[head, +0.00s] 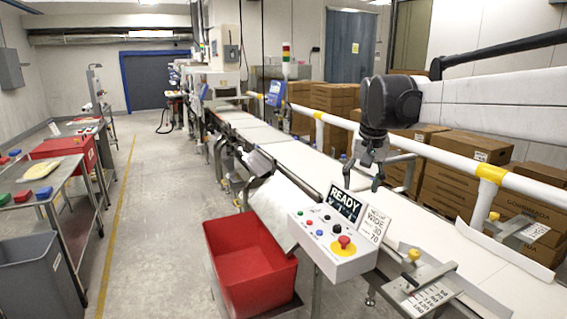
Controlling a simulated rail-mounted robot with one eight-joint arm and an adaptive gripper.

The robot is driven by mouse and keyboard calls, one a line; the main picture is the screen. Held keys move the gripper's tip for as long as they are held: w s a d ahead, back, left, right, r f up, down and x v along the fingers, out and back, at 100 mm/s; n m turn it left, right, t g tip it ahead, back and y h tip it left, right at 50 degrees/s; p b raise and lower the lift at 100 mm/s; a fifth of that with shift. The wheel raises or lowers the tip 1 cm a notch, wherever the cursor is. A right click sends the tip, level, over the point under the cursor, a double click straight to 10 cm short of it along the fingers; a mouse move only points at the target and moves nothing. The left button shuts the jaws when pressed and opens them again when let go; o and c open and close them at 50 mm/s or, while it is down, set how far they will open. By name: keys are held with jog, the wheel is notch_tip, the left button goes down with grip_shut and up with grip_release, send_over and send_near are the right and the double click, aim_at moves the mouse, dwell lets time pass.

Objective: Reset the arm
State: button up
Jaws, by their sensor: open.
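My gripper (377,180) hangs below the dark wrist joint of my arm (392,102) and points down over the white conveyor belt (310,158). It is open, and nothing shows between its fingers. My arm reaches in from the upper right. The gripper is above and behind the control box (335,240), which has a red mushroom button, several coloured buttons and a "READY" display (343,201).
A white and yellow guard rail (440,167) runs along the belt's far side. Stacked cardboard boxes (455,190) stand behind it. A red bin (250,262) stands left of the control box. A metal table (62,175) stands at left. The aisle floor (165,200) is clear.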

jog(key=s+f+n+t, duration=0.1)
jog(key=s+f+t, duration=0.1)
jog(key=s, duration=1.6)
jog(key=s+f+t, duration=0.1)
jog(key=s+f, duration=0.4)
jog(key=s, duration=0.2)
jog(key=s+f+n+t, duration=0.1)
jog(key=s+f, duration=0.4)
jog(key=s, duration=0.2)
jog(key=shift+s+f, duration=0.15)
jog(key=shift+s, duration=0.25)
